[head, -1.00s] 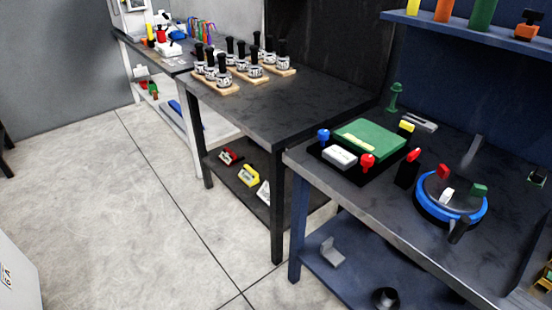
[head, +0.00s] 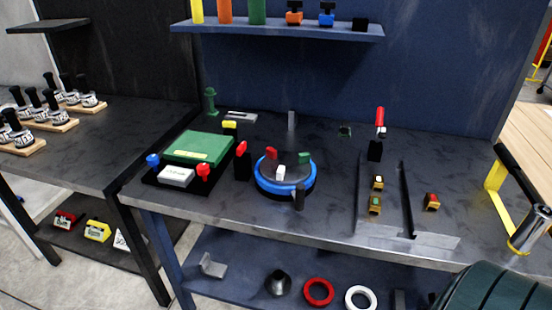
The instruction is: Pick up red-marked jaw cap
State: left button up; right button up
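A small brass-coloured block with a red mark on top (head: 431,202), which looks like the red-marked jaw cap, lies on the dark workbench (head: 335,222), right of a black rail. Two similar small blocks, one with a whitish mark (head: 377,182) and one with a green mark (head: 374,204), lie left of that rail. The round positioner with a blue ring (head: 263,186) stands left of them and carries a red, a green and a white piece on its top.
A green-topped box on a black base (head: 197,147) stands at the bench's left. A red-handled tool (head: 380,118) stands upright in a black holder behind the small blocks. A yellow bracket (head: 494,185) is at the right edge. A blue shelf (head: 280,30) hangs above.

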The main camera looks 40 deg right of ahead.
aim_at(431, 200)
jog(key=z, duration=1.3)
